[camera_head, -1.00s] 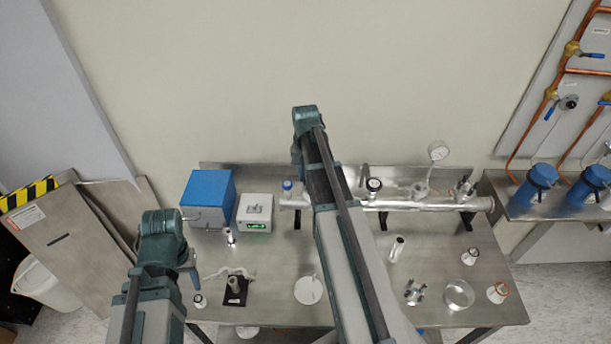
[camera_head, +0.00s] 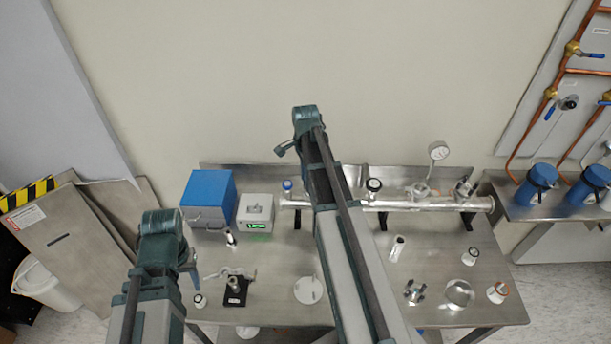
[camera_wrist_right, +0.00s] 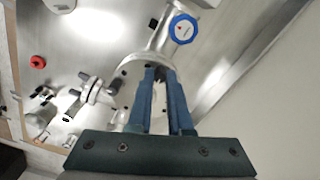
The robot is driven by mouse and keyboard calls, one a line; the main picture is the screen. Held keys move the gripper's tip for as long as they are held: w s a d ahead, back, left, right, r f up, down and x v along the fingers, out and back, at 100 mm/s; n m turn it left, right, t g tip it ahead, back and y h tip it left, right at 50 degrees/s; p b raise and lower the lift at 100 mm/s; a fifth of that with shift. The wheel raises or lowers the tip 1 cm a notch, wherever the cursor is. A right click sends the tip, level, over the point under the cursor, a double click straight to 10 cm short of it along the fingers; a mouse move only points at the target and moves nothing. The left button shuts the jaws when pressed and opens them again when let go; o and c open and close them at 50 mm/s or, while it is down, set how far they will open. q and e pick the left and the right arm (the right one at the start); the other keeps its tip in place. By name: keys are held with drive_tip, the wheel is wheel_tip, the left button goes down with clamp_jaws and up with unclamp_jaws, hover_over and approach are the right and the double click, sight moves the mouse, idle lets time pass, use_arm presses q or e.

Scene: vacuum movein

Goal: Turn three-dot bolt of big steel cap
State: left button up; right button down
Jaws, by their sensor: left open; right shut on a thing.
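In the right wrist view my right gripper (camera_wrist_right: 160,76) is shut at the edge of a round steel cap (camera_wrist_right: 126,88) on the end of the metal tube. Its blue-grey fingertips close around a small bolt there, mostly hidden between them. Dot marks on the bolt cannot be made out. Another bolt (camera_wrist_right: 113,86) sticks out on the cap's left side. In the head view my right arm hides this gripper and the cap. My left gripper (camera_head: 191,266) shows only in part behind its arm, above the table's left side, apart from the cap; its fingers are hard to make out.
The steel tube (camera_head: 425,204) runs along the back of the table, with a gauge (camera_head: 438,152) above it. A blue box (camera_head: 208,196) and a grey display unit (camera_head: 255,213) stand left.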

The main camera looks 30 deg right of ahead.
drive_tip(key=shift+m, duration=0.5)
drive_tip(key=c, duration=0.8)
unclamp_jaws()
drive_tip(key=shift+c, duration=0.2)
wheel_tip(320, 180, up, 14)
drive_tip(key=p, duration=1.4)
drive_tip(key=shift+f, duration=0.15)
